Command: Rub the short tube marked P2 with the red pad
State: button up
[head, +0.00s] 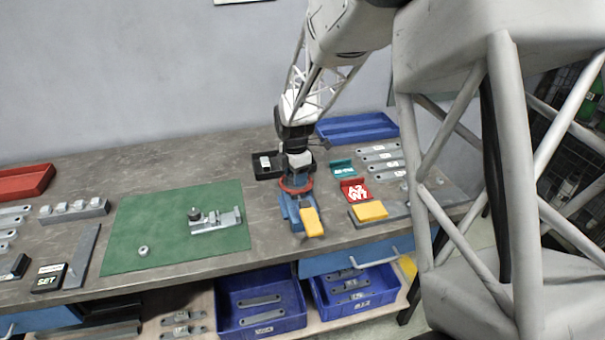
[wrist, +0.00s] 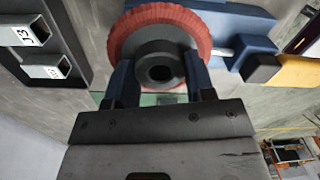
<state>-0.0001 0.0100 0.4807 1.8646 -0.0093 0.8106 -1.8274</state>
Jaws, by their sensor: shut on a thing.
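The red pad is a round red disc with a grey hub. In the head view the red pad (head: 296,186) is low over a blue fixture (head: 291,209) with a yellow block. My gripper (head: 296,176) is above it. In the wrist view my gripper (wrist: 161,80) is shut on the hub of the red pad (wrist: 130,33), one finger on each side. A black holder (wrist: 62,25) at the left carries two pale square tubes. One tube (wrist: 27,35) reads J3. The mark on the other tube (wrist: 47,65) is not legible, so I cannot tell which is P2.
A green mat (head: 165,245) with a grey fixture (head: 217,221) lies to the left. Red and teal labelled blocks (head: 355,190), a yellow block (head: 370,211) and grey bars are to the right. A blue tray (head: 357,128) is behind. The mat's left half is mostly clear.

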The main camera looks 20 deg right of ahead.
jog(key=shift+a+r, duration=0.1)
jog(key=shift+r, duration=4)
jog(key=shift+f, duration=0.1)
